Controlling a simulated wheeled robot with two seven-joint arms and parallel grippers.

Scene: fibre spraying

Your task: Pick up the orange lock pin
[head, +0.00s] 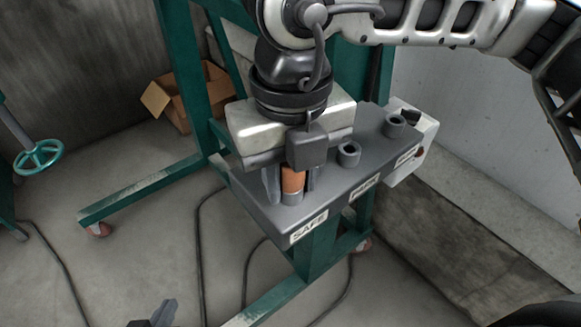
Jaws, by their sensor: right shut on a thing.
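The orange lock pin (292,181) stands upright at the SAFE end of a grey block (335,185). Its lower end meets a grey socket (292,197). My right gripper (291,188) points down over it, with one finger on each side, shut on the pin. The gripper body hides the pin's top. Only a small dark tip of my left gripper (155,315) shows at the bottom edge, far from the pin, and its opening cannot be told.
Two empty-looking sockets (349,153) (395,125) stand further along the block, beside more labels. A green frame (318,250) carries the block. A cardboard box (185,95), a green handwheel (38,157) and floor cables (200,240) lie around. A concrete wall (465,110) rises at right.

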